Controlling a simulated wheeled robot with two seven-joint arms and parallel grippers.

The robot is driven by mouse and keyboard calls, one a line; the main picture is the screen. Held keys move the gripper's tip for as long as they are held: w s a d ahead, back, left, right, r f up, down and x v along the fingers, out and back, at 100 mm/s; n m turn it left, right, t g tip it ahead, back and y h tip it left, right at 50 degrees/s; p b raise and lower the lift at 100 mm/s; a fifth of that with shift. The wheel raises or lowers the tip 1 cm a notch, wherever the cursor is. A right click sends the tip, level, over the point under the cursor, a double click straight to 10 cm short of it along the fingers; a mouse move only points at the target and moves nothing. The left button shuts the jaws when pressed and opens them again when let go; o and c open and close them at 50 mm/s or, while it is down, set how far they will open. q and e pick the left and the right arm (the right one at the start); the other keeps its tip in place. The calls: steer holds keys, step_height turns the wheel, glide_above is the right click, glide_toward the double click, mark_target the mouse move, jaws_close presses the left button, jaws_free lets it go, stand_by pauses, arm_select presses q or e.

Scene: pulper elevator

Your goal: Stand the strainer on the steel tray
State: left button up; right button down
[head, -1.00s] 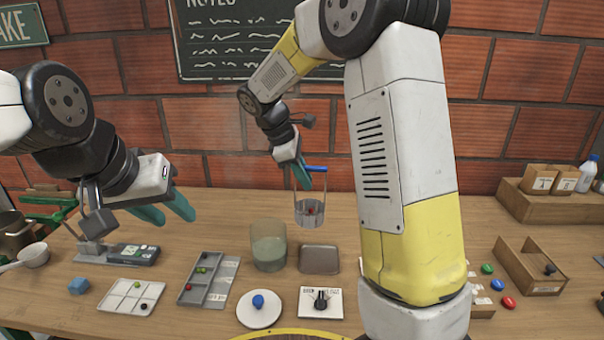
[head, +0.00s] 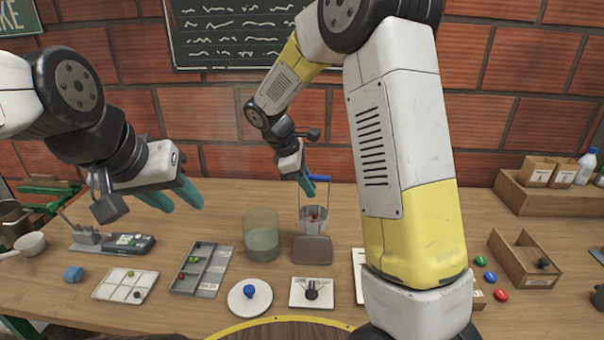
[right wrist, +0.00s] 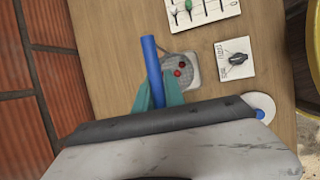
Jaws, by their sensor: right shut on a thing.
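The strainer (head: 314,218) has a blue handle bar on top, thin side wires and a grey basket with red bits inside. My right gripper (head: 307,187) is shut on its blue handle and holds it upright. The handle also shows between the fingers in the right wrist view (right wrist: 152,62). The steel tray (head: 312,250) lies flat on the table. In the right wrist view the basket overlaps the tray (right wrist: 194,72). In the head view the basket's bottom meets the tray's back edge; I cannot tell whether they touch. My left gripper (head: 184,205) is open and empty, above the table at left.
A glass beaker with cloudy liquid (head: 262,240) stands just left of the tray. A dial card (head: 311,292) and a white dish with a blue knob (head: 250,297) lie in front. A grey compartment tray (head: 203,270) is further left. A wooden box (head: 525,262) stands at right.

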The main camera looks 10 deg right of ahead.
mark_target(308, 213)
steer(key=shift+f, duration=4.55)
steer(key=c, duration=1.3)
jaws_free()
steer(key=shift+c, duration=0.2)
steer(key=v, duration=0.7)
steer(key=shift+a+r, duration=0.2)
steer(key=shift+r, duration=0.15)
steer(key=shift+s, duration=0.1)
